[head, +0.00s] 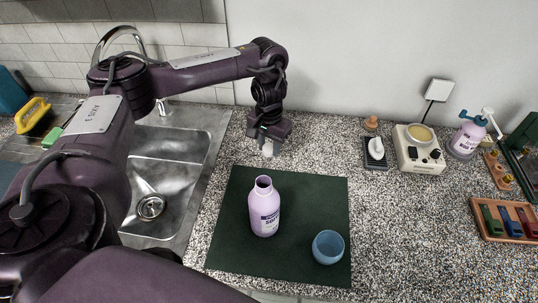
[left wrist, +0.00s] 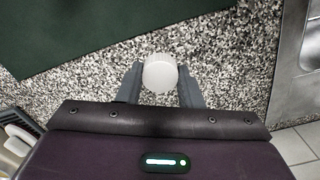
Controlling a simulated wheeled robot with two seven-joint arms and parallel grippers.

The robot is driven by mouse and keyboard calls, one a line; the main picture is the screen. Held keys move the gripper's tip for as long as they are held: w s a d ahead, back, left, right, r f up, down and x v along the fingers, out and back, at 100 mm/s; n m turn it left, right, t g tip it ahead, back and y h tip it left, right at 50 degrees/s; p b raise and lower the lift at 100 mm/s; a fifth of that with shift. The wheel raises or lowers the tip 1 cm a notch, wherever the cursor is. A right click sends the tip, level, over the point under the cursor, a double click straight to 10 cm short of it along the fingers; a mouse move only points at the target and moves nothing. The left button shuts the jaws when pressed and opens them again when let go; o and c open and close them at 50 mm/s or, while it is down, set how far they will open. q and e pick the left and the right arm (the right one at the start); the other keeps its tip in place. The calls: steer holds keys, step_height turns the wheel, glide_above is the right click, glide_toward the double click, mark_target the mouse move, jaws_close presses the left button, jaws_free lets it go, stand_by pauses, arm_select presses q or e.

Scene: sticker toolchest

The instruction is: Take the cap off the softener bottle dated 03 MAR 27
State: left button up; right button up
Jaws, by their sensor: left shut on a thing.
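A lilac softener bottle (head: 264,207) stands upright and uncapped on the dark green mat (head: 233,251). Its label is partly readable, but I cannot read a date. My left gripper (head: 268,145) is shut on a white cap (left wrist: 160,73), behind the bottle and apart from it. In the left wrist view, the cap sits between the two fingers (left wrist: 160,84), above the speckled counter. In the head view the cap shows just below the fingers (head: 268,150). My right gripper is not in view.
A blue cup (head: 328,247) stands right of the bottle on the mat. A steel sink (head: 170,170) lies to the left. A cream device (head: 419,154), a lilac pump bottle (head: 467,139) and a wooden tray (head: 508,222) stand to the right. Counter right of the mat is clear.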

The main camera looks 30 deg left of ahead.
mark_target(269, 147)
arm_select(q)
step_height(269, 147, down, 3)
steer(key=shift+f+b, duration=0.15)
steer(key=shift+b, duration=0.35)
steer(key=shift+s, duration=0.1)
steer(key=o, duration=1.1)
steer(key=shift+f, duration=0.1)
steer(key=shift+c, duration=0.2)
step_height(269, 147, up, 12)
steer(key=p, duration=0.4)
steer(key=shift+f, duration=0.2)
steer(key=shift+r, duration=0.4)
